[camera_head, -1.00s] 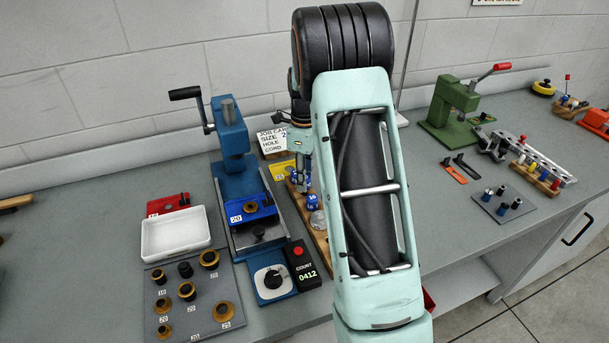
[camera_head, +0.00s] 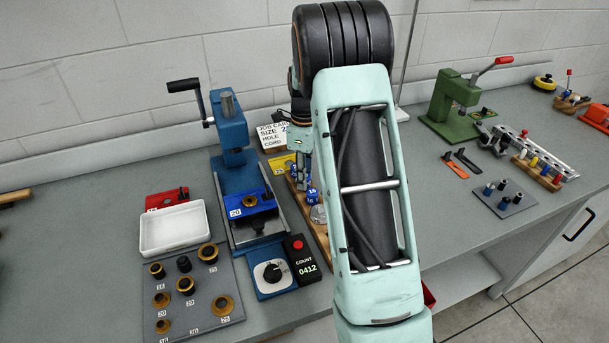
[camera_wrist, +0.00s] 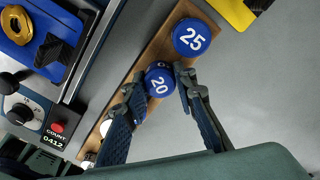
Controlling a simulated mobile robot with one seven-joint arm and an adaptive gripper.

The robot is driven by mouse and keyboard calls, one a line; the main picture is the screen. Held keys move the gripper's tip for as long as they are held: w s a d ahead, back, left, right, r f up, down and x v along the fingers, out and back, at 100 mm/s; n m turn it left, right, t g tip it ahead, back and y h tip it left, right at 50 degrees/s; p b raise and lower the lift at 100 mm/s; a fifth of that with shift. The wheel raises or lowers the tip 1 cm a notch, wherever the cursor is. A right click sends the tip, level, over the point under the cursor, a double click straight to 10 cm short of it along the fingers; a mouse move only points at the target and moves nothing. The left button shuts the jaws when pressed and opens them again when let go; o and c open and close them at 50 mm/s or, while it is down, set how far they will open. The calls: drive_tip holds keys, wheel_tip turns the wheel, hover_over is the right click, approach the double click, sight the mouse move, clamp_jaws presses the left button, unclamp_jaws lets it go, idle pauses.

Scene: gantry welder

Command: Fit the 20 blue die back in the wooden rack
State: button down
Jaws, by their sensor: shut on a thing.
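The blue die marked 20 (camera_wrist: 158,83) is between the fingers of my gripper (camera_wrist: 160,86), which is shut on it. In the wrist view it appears over the middle of the wooden rack (camera_wrist: 154,53). I cannot tell whether it is seated in the rack or held just above. A larger blue die marked 25 (camera_wrist: 193,37) stands at the rack's upper end. In the head view the wooden rack (camera_head: 321,234) is partly hidden behind my arm, and my gripper is mostly hidden.
The blue press (camera_head: 235,165) and black counter box (camera_head: 303,262) stand left of the rack. A yellow piece (camera_wrist: 236,12) lies near its upper end. A white tray (camera_head: 172,228) and grey die plate (camera_head: 170,325) are farther left. Bare bench (camera_wrist: 265,90) lies to the rack's right in the wrist view.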

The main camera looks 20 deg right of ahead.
drive_tip(key=shift+f, duration=0.45)
drive_tip(key=c, duration=1.5)
unclamp_jaws()
